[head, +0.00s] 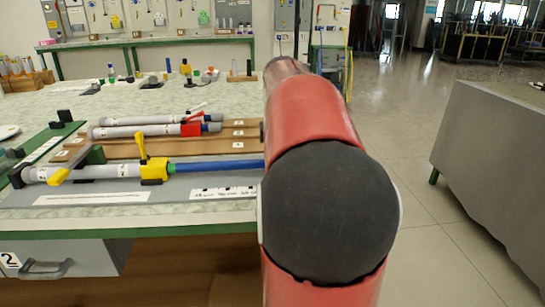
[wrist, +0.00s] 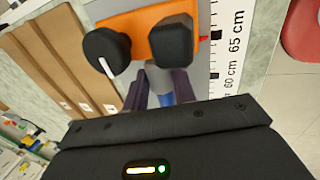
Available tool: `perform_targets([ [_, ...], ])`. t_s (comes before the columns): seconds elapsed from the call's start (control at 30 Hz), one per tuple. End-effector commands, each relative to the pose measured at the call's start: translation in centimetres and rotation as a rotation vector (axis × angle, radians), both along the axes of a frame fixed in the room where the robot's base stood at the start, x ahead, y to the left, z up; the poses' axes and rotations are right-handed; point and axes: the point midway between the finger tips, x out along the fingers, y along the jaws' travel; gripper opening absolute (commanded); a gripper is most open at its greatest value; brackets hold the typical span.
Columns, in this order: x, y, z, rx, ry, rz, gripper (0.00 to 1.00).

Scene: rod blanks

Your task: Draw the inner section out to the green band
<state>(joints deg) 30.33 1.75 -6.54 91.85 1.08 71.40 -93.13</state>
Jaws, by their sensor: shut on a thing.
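The rod lies level on a grey board, with a grey outer tube (head: 90,173) at the left. A yellow collar (head: 154,170) with a raised yellow lever (head: 141,146) sits at the tube's right end. The blue inner section (head: 215,165) runs right from the collar and passes behind my arm. In the wrist view, my gripper (wrist: 160,88) is shut on the rod's end, where a grey end piece (wrist: 158,76) and some blue (wrist: 166,99) show between the dark fingers. My gripper is hidden in the head view.
An orange block (wrist: 150,38) with black knobs stands just beyond my fingers. A ruler strip (wrist: 228,60) marked 60 and 65 cm lies beside it. Two other grey rods (head: 150,125) lie on brown boards behind. A grey-covered table (head: 490,150) stands at right across open floor.

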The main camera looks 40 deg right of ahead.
Motion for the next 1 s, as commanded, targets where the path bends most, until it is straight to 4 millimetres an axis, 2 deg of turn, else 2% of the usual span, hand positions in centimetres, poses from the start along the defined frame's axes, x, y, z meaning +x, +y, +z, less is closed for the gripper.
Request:
perform_targets([
  [0.17,-0.1,-0.1,-0.1,-0.001,0.003,-0.003,0.0],
  [0.2,-0.1,-0.1,-0.1,-0.001,0.003,-0.003,0.29],
  [0.37,-0.1,-0.1,0.0,-0.001,0.002,-0.001,0.49],
  [0.67,-0.1,0.0,0.2,-0.001,0.001,-0.001,0.49],
  [0.77,-0.2,0.1,1.2,-0.001,0.0,0.0,0.49],
  [1.0,-1.1,0.7,5.3,-0.003,-0.001,-0.001,0.49],
])
